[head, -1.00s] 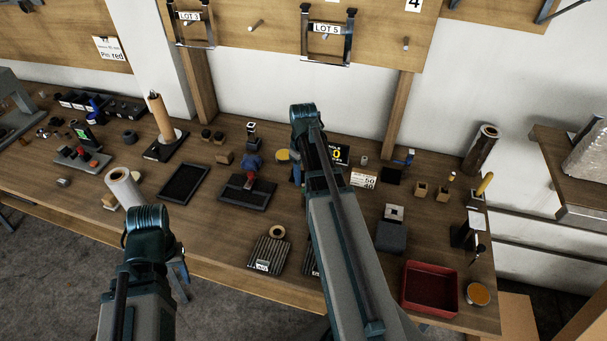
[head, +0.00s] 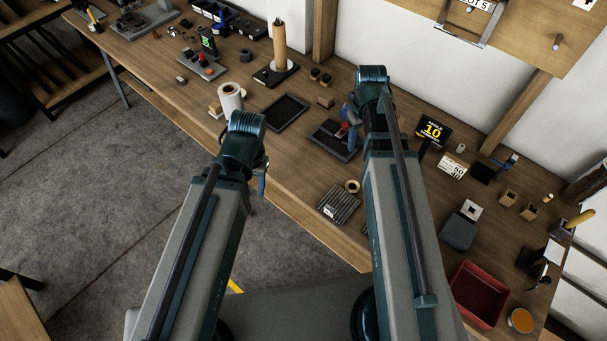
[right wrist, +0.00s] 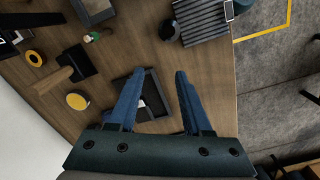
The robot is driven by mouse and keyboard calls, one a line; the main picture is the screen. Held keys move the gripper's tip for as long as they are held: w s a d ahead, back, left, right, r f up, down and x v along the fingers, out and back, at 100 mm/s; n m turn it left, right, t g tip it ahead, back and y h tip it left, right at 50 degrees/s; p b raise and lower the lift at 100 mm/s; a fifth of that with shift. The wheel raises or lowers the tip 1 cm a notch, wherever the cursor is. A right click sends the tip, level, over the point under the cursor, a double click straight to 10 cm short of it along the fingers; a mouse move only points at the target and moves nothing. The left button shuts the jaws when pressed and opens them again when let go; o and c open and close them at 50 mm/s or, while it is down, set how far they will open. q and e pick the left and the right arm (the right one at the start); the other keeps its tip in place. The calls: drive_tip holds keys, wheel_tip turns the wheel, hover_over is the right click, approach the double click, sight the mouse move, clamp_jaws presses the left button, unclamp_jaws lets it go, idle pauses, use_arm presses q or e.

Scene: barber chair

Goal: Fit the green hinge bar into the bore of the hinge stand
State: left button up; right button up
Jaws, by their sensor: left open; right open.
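I cannot surely pick out the green hinge bar or the hinge stand. A small upright piece with a green face (head: 208,43) stands at the back left of the bench in the head view. A small green-topped item (right wrist: 92,37) lies at the upper left of the right wrist view. My right gripper (right wrist: 155,80) is open and empty, its blue fingers apart above the bench near a dark tray (right wrist: 152,112). In the head view its arm hides most of it. My left gripper (head: 262,185) is mostly hidden behind its wrist, at the bench's front edge.
A ribbed dark block (head: 338,206) lies near the front edge. A red tray (head: 478,292) and a grey block (head: 458,232) are at the right. A white roll (head: 230,98) and an empty dark tray (head: 287,112) are at the left. Open floor (head: 90,190) lies before the bench.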

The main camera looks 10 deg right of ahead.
drive_tip(key=s+a, duration=0.4)
drive_tip(key=a, duration=0.6)
drive_tip(key=shift+s+a+n, duration=0.2)
drive_tip(key=shift+a+n, duration=0.05)
drive_tip(key=shift+n, duration=0.05)
drive_tip(key=shift+o, duration=0.2)
drive_tip(key=s+a, duration=0.6)
drive_tip(key=a, duration=0.3)
drive_tip(key=shift+h, duration=0.4)
drive_tip(key=shift+o, duration=0.3)
drive_tip(key=shift+r, duration=0.1)
drive_tip(key=shift+d, duration=0.1)
